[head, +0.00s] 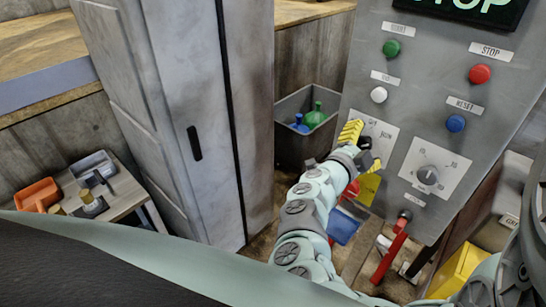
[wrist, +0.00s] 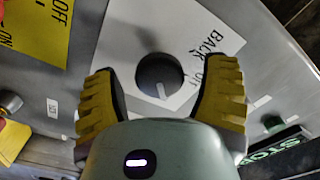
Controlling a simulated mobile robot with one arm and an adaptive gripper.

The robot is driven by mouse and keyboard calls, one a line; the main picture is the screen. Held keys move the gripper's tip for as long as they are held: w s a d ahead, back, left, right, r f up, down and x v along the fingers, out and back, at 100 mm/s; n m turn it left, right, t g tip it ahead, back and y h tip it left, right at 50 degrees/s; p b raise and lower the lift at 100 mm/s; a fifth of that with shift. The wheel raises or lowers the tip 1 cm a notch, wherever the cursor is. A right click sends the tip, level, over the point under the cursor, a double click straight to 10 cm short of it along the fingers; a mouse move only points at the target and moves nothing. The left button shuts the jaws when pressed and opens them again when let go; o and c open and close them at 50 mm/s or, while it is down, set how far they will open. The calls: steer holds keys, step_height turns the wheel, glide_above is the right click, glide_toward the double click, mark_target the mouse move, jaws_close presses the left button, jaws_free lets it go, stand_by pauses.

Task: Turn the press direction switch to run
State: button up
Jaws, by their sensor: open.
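The press direction switch is a dark round knob (wrist: 158,77) with a light pointer mark, on a white label plate (wrist: 205,35) reading BACK and OFF in the wrist view. The rest of its lettering is hidden. The pointer mark is at the knob's lower side in that view. In the head view, the plate (head: 388,134) shows partly and my gripper hides the knob. My gripper (head: 361,148) is at the panel, with its yellow fingers open on either side of the knob in the wrist view (wrist: 165,72). I see gaps between fingers and knob.
The grey panel also bears a green button (head: 391,48), red button (head: 480,74), white button (head: 378,95), blue button (head: 456,123) and another dial (head: 428,175). A red lever (head: 390,254) is below. A grey bin (head: 290,111) and a tall cabinet (head: 175,110) stand left.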

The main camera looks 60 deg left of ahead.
steer(key=v, duration=1.2)
